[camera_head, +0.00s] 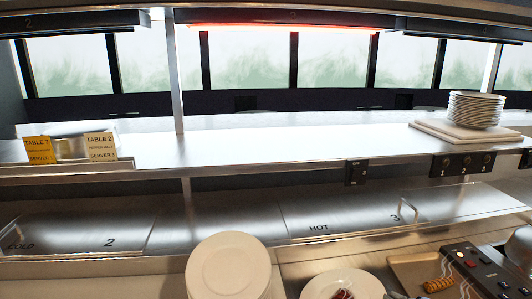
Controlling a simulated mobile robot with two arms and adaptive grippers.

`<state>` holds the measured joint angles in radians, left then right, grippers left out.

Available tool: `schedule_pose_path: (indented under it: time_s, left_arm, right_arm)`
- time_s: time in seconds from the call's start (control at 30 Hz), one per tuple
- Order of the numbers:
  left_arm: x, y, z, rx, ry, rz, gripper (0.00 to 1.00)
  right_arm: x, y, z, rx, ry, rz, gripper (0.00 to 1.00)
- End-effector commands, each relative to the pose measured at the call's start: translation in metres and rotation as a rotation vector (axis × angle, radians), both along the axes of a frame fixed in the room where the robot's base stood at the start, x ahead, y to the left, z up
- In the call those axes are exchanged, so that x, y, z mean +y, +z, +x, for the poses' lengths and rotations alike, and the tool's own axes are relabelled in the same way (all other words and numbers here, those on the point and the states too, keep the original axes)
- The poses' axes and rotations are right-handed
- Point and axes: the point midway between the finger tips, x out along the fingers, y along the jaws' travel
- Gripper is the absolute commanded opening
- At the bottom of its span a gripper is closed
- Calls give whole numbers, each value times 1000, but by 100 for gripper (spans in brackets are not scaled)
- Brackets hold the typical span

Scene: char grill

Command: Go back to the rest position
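Neither of my grippers shows clearly in the head view. A small pale and dark shape at the bottom edge, right of the lower plate, is too cut off to identify. A stack of white plates or a single plate (228,266) stands at the bottom centre. Another white plate (318,285) with something dark red on it is cut off by the bottom edge. A browned food piece (438,285) lies on a pale board or tray (408,268) at the bottom right.
A steel pass shelf (270,146) spans the view, with a plate stack (475,109) on a board at right and order tickets (101,147) at left. Below are steel lids marked COLD and HOT (340,212). A dark button panel (480,266) is at lower right.

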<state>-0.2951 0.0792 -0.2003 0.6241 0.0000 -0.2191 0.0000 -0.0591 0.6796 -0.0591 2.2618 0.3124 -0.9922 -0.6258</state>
Motion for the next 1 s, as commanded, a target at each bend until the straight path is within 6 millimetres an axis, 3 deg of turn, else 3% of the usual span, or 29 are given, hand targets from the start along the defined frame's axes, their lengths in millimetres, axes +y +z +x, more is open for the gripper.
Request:
schedule_pose_path:
  time_s: [0.03,0.1,0.23,0.4,0.63,0.87,1.0]
  left_arm:
    - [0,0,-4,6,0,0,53]
    - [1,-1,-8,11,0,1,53]
    - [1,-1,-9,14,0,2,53]
    - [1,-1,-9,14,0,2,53]
    - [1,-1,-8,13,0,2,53]
    - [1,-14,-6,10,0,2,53]
    - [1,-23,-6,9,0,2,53]
  right_arm:
    - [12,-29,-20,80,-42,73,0]
    - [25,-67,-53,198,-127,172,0]
    - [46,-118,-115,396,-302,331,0]
    - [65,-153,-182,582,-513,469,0]
    - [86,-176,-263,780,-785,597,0]
    - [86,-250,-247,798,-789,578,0]
    - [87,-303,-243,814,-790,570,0]
